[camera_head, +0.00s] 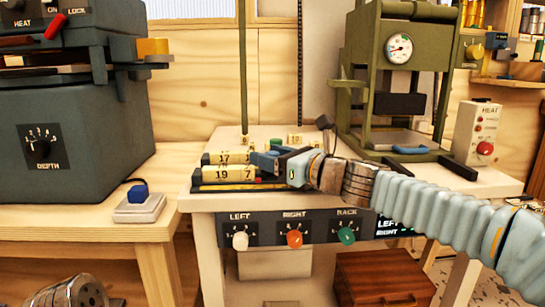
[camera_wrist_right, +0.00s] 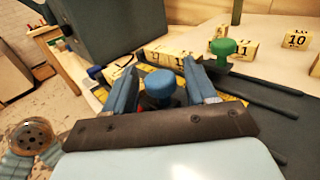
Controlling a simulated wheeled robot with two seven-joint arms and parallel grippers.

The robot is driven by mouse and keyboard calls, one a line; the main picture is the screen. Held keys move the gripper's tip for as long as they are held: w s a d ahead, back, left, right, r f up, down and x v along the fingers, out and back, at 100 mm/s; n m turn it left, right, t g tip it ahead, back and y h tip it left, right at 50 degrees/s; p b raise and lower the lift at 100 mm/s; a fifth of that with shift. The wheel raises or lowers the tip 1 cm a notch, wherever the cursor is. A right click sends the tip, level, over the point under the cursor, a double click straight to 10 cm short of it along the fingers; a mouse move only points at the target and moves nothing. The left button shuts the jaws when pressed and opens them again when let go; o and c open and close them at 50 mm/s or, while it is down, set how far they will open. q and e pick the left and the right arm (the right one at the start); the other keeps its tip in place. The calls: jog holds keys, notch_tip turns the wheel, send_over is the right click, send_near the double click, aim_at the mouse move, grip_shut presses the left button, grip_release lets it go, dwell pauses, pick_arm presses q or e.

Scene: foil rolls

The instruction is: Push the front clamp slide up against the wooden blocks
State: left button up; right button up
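Yellow numbered wooden blocks (camera_head: 228,174) are stacked at the front left of the white bench, marked 17 and 19. The right wrist view shows a row of yellow blocks (camera_wrist_right: 170,53) beyond my gripper. My right gripper (camera_head: 268,160) is low over the bench, just right of the stacked blocks. In the right wrist view its two blue fingers stand either side of a blue knob (camera_wrist_right: 160,84), with a gap between them. The knob seems to belong to a clamp slide, whose body is mostly hidden by the gripper. A green knob (camera_wrist_right: 223,46) stands further back.
A large grey machine (camera_head: 70,130) stands at left, and a green press (camera_head: 400,80) with a gauge at back right. A panel with left, right and back knobs (camera_head: 294,238) is on the bench front. More numbered blocks (camera_wrist_right: 297,39) lie behind. A blue button (camera_head: 138,193) sits on the left table.

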jog(key=v, duration=1.4)
